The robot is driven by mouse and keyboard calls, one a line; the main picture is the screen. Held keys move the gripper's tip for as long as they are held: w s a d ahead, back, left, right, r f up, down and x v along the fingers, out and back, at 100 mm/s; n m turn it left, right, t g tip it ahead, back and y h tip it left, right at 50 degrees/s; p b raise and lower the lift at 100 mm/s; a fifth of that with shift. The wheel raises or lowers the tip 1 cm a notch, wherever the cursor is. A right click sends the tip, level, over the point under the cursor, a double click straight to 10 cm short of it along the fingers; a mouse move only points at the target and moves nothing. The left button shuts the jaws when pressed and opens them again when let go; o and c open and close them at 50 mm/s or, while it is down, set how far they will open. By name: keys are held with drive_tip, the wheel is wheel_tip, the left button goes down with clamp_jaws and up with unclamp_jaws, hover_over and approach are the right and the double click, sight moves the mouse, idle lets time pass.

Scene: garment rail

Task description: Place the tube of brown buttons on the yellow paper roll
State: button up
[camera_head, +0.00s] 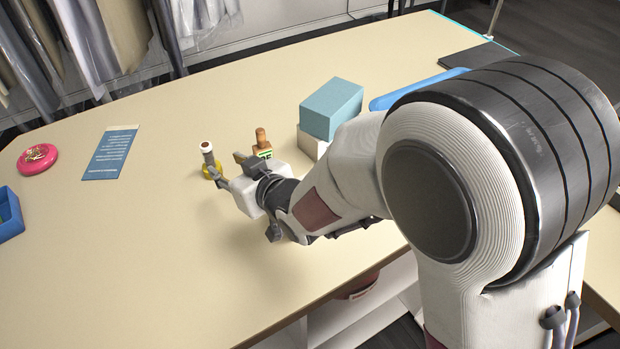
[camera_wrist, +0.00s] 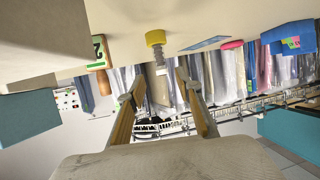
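The yellow paper roll (camera_head: 212,169) stands on the table in front of my gripper; it also shows in the wrist view (camera_wrist: 155,37). A slim pale tube with a brown round end (camera_head: 207,150) stands upright on the roll; in the wrist view the tube (camera_wrist: 161,60) reaches away from the roll. The buttons inside are too small to make out. My gripper (camera_head: 226,165) is open, its fingers (camera_wrist: 159,84) spread apart. The tube shows between the fingers in the wrist view, with gaps on both sides.
A wooden-handled block with a green label (camera_head: 263,146) stands close behind my gripper. A teal box (camera_head: 331,108) rests on a white box (camera_head: 311,146). A blue card (camera_head: 110,153), a pink round item (camera_head: 37,158) and a blue tray (camera_head: 9,214) lie left. The front table is clear.

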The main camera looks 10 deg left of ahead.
drive_tip(key=w+d+r+m+h, duration=0.1)
drive_tip(key=d+r+h, duration=0.1)
drive_tip(key=d, duration=0.5)
drive_tip(key=w+d+r+m+t+h, duration=0.1)
drive_tip(key=d+r, duration=0.1)
drive_tip(key=d, duration=0.4)
drive_tip(key=w+d+r+m+h, duration=0.1)
drive_tip(key=d+r+m+h, duration=0.1)
drive_tip(key=d, duration=0.5)
drive_tip(key=shift+w+d+r+t+h, duration=0.25)
drive_tip(key=shift+d+t+h, duration=0.05)
drive_tip(key=s+d+r+m+g+h, duration=0.1)
drive_tip(key=s+d+m+h, duration=0.1)
drive_tip(key=s+d, duration=0.6)
drive_tip(key=s+d+r+m+g+h, duration=0.1)
drive_tip(key=s+d+r+m+h, duration=0.2)
drive_tip(key=d, duration=0.9)
drive_tip(key=s+d+f+m+g, duration=0.1)
drive_tip(key=s+d, duration=0.4)
drive_tip(key=s, duration=0.7)
drive_tip(key=shift+s+f+m+g, duration=0.25)
drive_tip(key=shift+f+m+g, duration=0.15)
drive_tip(key=shift+f+g, duration=0.15)
